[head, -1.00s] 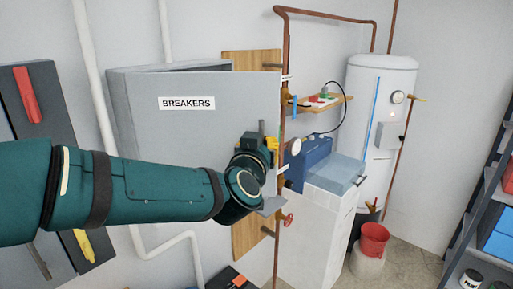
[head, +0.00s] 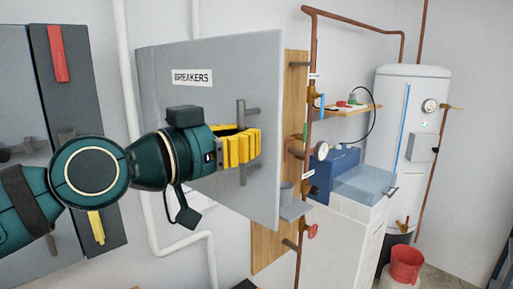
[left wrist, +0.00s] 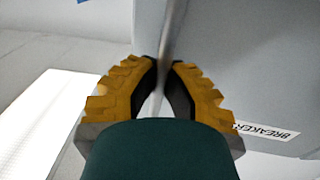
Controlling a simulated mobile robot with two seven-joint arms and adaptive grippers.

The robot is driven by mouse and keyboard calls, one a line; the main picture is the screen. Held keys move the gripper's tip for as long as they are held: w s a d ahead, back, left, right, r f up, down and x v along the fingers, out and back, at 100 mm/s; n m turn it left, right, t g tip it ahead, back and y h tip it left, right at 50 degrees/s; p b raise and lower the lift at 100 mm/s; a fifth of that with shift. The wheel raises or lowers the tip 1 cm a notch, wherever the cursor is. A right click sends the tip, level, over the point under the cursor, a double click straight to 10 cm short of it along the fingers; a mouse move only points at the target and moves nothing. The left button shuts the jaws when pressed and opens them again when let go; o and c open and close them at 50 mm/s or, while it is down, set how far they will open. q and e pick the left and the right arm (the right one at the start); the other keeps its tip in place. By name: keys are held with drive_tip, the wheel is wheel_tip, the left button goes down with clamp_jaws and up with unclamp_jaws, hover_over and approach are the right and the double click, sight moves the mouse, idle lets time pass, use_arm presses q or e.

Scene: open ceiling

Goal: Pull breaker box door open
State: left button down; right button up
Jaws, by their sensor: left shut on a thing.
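The grey breaker box door (head: 215,100), labelled BREAKERS, is in the middle of the head view. A vertical grey bar handle (head: 241,114) stands on its right part. My left gripper (head: 252,147) comes in from the left, its yellow fingers shut on the handle at mid-height. In the left wrist view, the handle (left wrist: 172,35) runs up between the fingertips, and the door (left wrist: 235,75) with its label lies to the right. The inside of the box is hidden, and I cannot tell how far the door stands open. My right gripper is not in view.
A wooden board (head: 295,100) and copper pipes (head: 311,60) are right of the door. A blue toolbox (head: 340,165), a white cabinet (head: 340,240) and a water heater (head: 415,110) stand further right. Another grey panel (head: 70,130) hangs at the left.

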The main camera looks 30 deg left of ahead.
use_arm(q)
drive_tip(key=shift+b+v, duration=0.4)
drive_tip(key=shift+v, duration=0.4)
drive_tip(key=c, duration=1.6)
unclamp_jaws()
drive_tip(key=shift+s, duration=0.2)
drive_tip(key=o, duration=0.6)
drive_tip(key=shift+w, duration=0.1)
drive_tip(key=v, duration=1.2)
drive_tip(key=shift+a, duration=0.1)
